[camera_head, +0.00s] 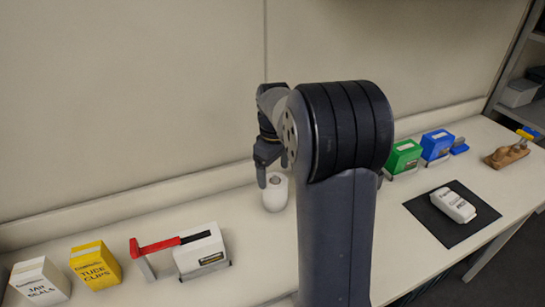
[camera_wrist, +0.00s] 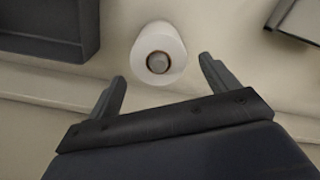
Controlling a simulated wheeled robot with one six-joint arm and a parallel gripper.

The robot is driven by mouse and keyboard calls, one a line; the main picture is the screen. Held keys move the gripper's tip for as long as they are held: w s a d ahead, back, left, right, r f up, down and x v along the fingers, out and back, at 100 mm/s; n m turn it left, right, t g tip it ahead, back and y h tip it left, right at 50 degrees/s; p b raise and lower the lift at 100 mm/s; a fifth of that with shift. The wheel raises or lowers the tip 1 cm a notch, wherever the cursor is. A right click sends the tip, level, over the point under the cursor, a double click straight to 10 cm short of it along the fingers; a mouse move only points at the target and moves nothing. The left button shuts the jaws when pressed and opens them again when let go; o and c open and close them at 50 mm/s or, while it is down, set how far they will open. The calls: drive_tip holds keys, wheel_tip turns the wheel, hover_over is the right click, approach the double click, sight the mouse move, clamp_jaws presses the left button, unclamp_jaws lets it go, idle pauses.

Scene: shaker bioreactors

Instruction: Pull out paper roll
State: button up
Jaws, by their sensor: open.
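A white paper roll (camera_head: 275,193) stands upright on the bench near the back wall in the head view. The wrist view shows the roll (camera_wrist: 172,62) end-on with its dark-ringed core, just beyond and between the fingertips. My gripper (camera_wrist: 160,85) is open, with one finger on each side and a gap to the roll. In the head view my gripper (camera_head: 264,170) is above and close to the roll, partly hidden by my arm. Whether a finger touches the roll cannot be told there.
A white box with a red-handled tool (camera_head: 200,250), a yellow box (camera_head: 95,265) and a white box (camera_head: 40,282) stand at left. Green (camera_head: 403,157) and blue (camera_head: 437,145) boxes stand at right. A white item (camera_head: 453,205) lies on a black mat (camera_head: 430,217).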

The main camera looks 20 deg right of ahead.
sight(273, 177)
wheel_tip(273, 177, down, 7)
drive_tip(key=shift+r, duration=0.15)
drive_tip(key=shift+c, duration=0.4)
drive_tip(key=c, duration=1)
drive_tip(key=shift+r+p, duration=0.25)
drive_tip(key=shift+p, duration=0.1)
drive_tip(key=shift+r+p, duration=0.35)
drive_tip(key=shift+r, duration=0.05)
drive_tip(key=shift+r, duration=0.2)
